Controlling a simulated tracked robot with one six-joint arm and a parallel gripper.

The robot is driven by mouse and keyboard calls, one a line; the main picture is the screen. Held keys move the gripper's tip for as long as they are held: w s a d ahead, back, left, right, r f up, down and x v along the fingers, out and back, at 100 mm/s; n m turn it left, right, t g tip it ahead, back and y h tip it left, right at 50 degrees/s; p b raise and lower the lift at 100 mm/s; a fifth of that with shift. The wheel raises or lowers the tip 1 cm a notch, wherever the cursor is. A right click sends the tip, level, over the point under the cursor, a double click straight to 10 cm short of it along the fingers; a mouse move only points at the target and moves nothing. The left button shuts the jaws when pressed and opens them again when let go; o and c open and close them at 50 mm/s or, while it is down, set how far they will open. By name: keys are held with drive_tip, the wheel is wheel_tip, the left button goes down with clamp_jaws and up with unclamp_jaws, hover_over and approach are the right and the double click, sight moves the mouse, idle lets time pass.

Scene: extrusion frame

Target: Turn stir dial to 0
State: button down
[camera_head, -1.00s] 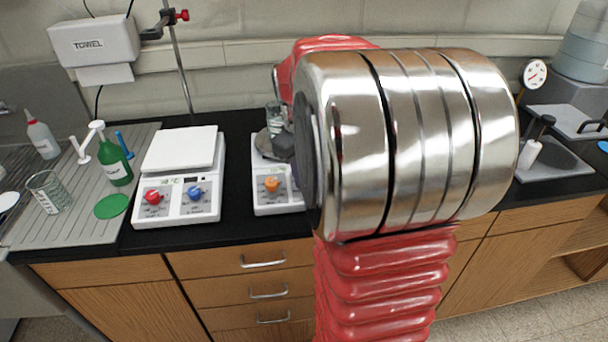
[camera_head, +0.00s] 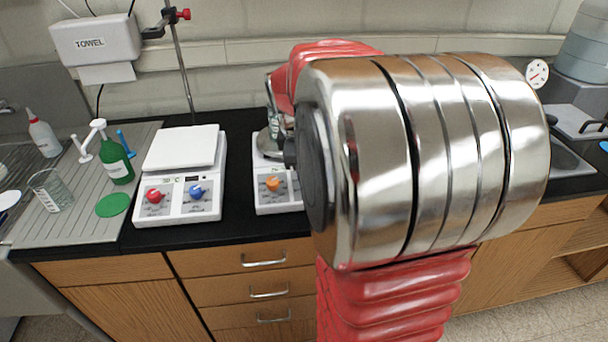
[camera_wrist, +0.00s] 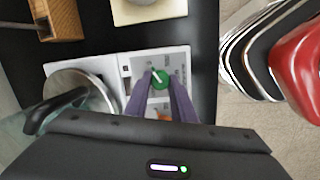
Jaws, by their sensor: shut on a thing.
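In the wrist view, my gripper (camera_wrist: 162,86) has its two purple fingers closed around a green dial (camera_wrist: 159,78) on the panel of a white hotplate unit (camera_wrist: 117,60). A white pointer line on the dial slants toward the upper left. An orange dial (camera_wrist: 164,116) on the same panel shows partly between the fingers, nearer the wrist. Panel print is too small to read. In the head view, the unit's front with the orange dial (camera_head: 272,184) shows left of my arm. My arm hides the green dial and gripper tips there.
A second white unit (camera_head: 183,178) with red and blue dials stands to the left. A metal round vessel with a dark handle (camera_wrist: 75,92) is close to my gripper. A green bottle (camera_head: 115,160) and a glass beaker (camera_head: 50,190) stand farther left.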

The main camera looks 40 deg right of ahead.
drive_tip(key=shift+w+r, duration=0.1)
drive_tip(key=c, duration=1.9)
unclamp_jaws()
drive_tip(key=shift+d, duration=0.1)
drive_tip(key=o, duration=0.4)
drive_tip(key=v, duration=1.3)
drive_tip(key=shift+r, duration=0.3)
